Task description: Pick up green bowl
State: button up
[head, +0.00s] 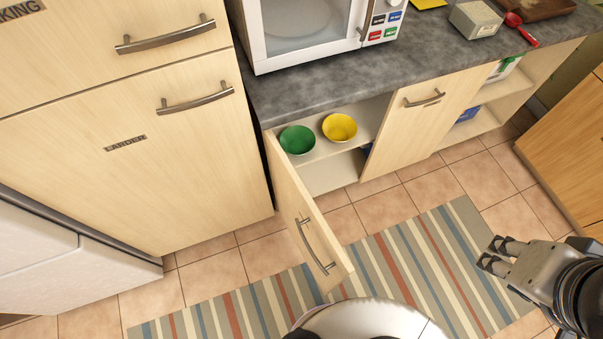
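The green bowl (297,140) sits upright on the upper shelf (323,150) of an open cupboard under the counter. It is at the left end of the shelf, close to the hinge side of the open door. My gripper (488,254) is at the lower right, above the floor and the edge of the striped rug, far from the bowl. Its two fingers are apart and nothing shows between them.
A yellow bowl (340,128) stands just right of the green bowl. The open cupboard door (300,215) juts out over the rug (400,265). A second door (405,130) stands to the right. The counter (330,88) overhangs the shelf. The rug between door and gripper is clear.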

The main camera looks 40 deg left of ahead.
aim_at(296, 141)
jog(key=u, duration=1.85)
